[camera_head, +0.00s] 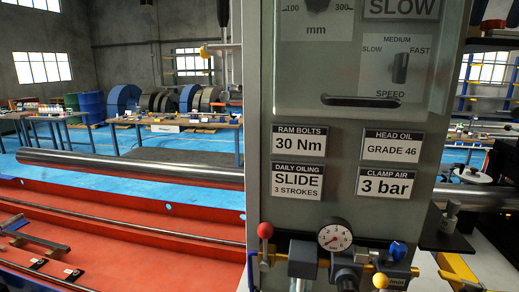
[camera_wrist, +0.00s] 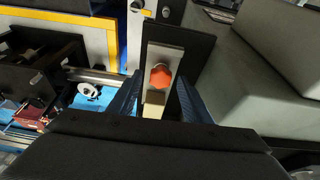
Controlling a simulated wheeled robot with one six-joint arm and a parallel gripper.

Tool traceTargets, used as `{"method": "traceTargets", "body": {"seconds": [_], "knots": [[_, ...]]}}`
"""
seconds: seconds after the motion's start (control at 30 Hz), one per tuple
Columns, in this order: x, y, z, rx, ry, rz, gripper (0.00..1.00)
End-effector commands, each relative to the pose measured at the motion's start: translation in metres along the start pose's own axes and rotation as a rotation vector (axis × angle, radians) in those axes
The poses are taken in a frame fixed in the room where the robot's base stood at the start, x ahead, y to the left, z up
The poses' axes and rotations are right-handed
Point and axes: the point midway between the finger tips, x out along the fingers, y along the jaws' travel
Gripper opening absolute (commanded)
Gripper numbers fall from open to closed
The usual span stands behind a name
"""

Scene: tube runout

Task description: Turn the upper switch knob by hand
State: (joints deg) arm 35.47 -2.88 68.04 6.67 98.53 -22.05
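In the head view, a dark knob (camera_head: 318,5) marked 100 to 300 mm is cut off by the top edge of the grey-green panel. A second dark knob (camera_head: 400,68) on the SPEED dial, marked SLOW, MEDIUM and FAST, sits lower to its right and stands roughly upright. In the wrist view, my gripper (camera_wrist: 158,98) has its two ridged bluish fingers apart. A red lobed knob (camera_wrist: 160,77) on a pale metal plate shows between them; I see no contact. My gripper is not visible in the head view, and neither dial knob is identifiable in the wrist view.
A dark handle (camera_head: 360,101) juts out below the dials. A red-ball lever (camera_head: 265,231), a pressure gauge (camera_head: 334,237) and a blue knob (camera_head: 397,250) project at the panel's foot. A long steel tube (camera_head: 130,165) runs behind the panel. A grey housing (camera_wrist: 270,55) stands right in the wrist view.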

Motion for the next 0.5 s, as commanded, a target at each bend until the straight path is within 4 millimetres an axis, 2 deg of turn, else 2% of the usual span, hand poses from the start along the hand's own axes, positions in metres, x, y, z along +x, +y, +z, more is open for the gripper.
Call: {"method": "traceTargets", "body": {"seconds": [0.23,0.5], "knots": [[-0.004,0.0,-0.001,-0.002,0.001,0.0,0.45],[-0.026,0.0,-0.009,-0.002,0.002,0.0,0.45]]}}
